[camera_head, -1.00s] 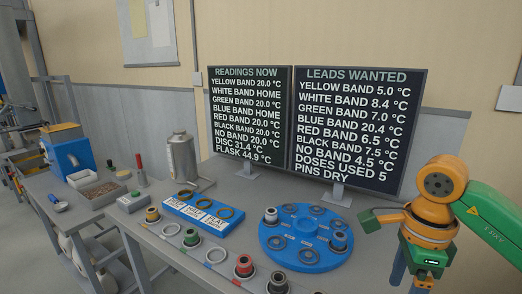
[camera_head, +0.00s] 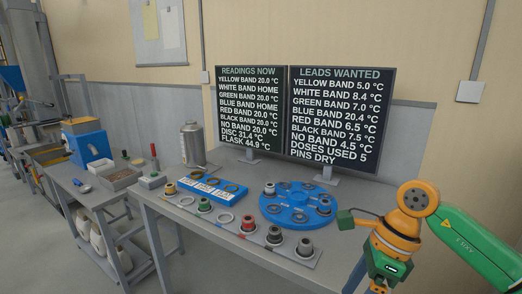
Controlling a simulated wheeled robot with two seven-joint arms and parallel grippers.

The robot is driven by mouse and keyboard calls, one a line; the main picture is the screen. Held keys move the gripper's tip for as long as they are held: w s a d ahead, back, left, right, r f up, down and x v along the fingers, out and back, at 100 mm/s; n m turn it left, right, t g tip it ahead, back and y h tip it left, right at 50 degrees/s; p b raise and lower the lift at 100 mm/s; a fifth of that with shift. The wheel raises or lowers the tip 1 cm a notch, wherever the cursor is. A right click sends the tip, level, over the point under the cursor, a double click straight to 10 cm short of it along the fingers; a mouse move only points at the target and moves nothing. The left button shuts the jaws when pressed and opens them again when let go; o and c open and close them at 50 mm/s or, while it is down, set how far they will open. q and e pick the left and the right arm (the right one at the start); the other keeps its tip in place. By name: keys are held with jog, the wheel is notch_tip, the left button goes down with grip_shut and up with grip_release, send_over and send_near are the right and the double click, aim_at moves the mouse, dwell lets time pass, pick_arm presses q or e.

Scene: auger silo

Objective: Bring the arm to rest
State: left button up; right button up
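My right arm (camera_head: 393,238), orange and green, comes in from the right and stands bent beside the right end of the grey table. Its gripper fingers are below or outside the picture, so I cannot see whether they hold anything. My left arm and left gripper are not in view. The blue disc (camera_head: 295,219) on the table holds dark rings and two banded pots (camera_head: 269,189). A row of pots with coloured bands, such as the red-banded one (camera_head: 274,235), stands along the front strip.
Two black screens (camera_head: 251,108) stand at the back of the table. A grey metal flask (camera_head: 193,144) and a blue block with rings (camera_head: 211,187) stand left of the disc. A side bench with a blue machine (camera_head: 87,143) is farther left. Floor in front is partly clear.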

jog(key=w+a+f+m+t+y, duration=0.2)
jog(key=w+a+m+y, duration=0.1)
jog(key=a+m+y, duration=0.35)
jog(key=w+a+f+m+t+y, duration=0.2)
jog(key=w+a+m+y, duration=0.1)
jog(key=a+m+y, duration=0.4)
jog(key=w+d+f+m+t+h, duration=0.2)
jog(key=d+f+m+t+h, duration=0.25)
jog(key=f+m, duration=0.45)
jog(key=w+d+f+m+t+h, duration=0.35)
jog(key=f+m+t, duration=0.25)
jog(key=f+m, duration=0.25)
jog(key=s+d+f+m+g+h, duration=0.35)
jog(key=s+f+m, duration=0.25)
jog(key=s+f, duration=0.45)
jog(key=s+d+f+m+g+h, duration=0.2)
jog(key=s+d+f+m+h, duration=0.25)
jog(key=s+f, duration=0.55)
jog(key=s+f+m+g, duration=0.3)
jog(key=s+f, duration=0.1)
jog(key=s, duration=0.6)
jog(key=s+f+m+g+h, duration=0.1)
jog(key=s+f+m+g, duration=0.2)
jog(key=s, duration=0.7)
jog(key=shift+s+d+f+g, duration=0.3)
jog(key=shift+s+f+g, duration=0.1)
jog(key=shift+f, duration=0.25)
